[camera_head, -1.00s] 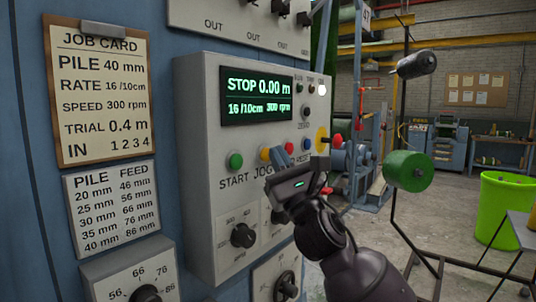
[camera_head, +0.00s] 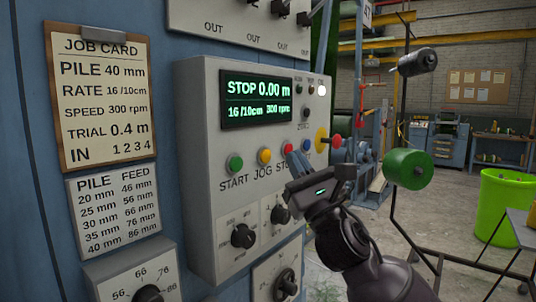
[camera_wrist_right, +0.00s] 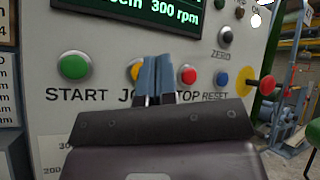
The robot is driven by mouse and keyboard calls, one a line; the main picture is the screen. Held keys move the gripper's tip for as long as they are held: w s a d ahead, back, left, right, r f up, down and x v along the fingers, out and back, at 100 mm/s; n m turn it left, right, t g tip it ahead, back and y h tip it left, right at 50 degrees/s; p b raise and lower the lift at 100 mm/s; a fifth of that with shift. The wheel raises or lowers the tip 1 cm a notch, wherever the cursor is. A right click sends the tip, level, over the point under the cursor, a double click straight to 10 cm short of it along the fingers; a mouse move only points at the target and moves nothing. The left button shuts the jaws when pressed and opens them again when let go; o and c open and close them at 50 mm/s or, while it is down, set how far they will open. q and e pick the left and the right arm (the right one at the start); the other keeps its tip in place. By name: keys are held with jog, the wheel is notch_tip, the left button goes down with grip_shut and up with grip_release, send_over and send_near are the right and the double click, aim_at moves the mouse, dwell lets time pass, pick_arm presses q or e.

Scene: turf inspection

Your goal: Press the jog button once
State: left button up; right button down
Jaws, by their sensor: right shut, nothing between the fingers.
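The yellow jog button (camera_head: 264,156) is on the grey control panel above the word JOG, between the green start button (camera_head: 235,162) and the red stop button (camera_head: 286,149). In the right wrist view the jog button (camera_wrist_right: 136,71) is partly hidden behind my fingers. My right gripper (camera_head: 298,164) is shut and empty. In the head view its tips are right of the jog button, below the stop button. I cannot tell how far they are from the panel. The display (camera_head: 257,99) reads STOP 0.00 m, 16/10cm, 300 rpm. My left gripper is not in view.
A blue reset button (camera_head: 307,144) and a red knob on a yellow disc (camera_head: 335,141) are right of the stop button. Rotary dials (camera_head: 243,236) are below the buttons. A green roll (camera_head: 408,170) on a stand is at the right.

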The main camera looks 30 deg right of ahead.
jog(key=shift+s+d, duration=0.3)
jog(key=shift+s, duration=0.55)
notch_tip(320, 180, down, 32)
jog(key=d+m+g+h, duration=0.1)
jog(key=m+g+h, duration=0.2)
jog(key=m+g, duration=1.1)
jog(key=s+a+f+m, duration=0.3)
jog(key=s+f+m, duration=0.5)
jog(key=f+m, duration=0.4)
jog(key=s+a+f+m+g+y, duration=0.1)
jog(key=s+a+f+m, duration=0.1)
jog(key=s+f+m, duration=0.7)
notch_tip(320, 180, down, 4)
jog(key=m, duration=0.4)
jog(key=shift+s+a+r+m, duration=0.2)
jog(key=shift+s+a+m, duration=0.1)
jog(key=shift+a+m, duration=0.1)
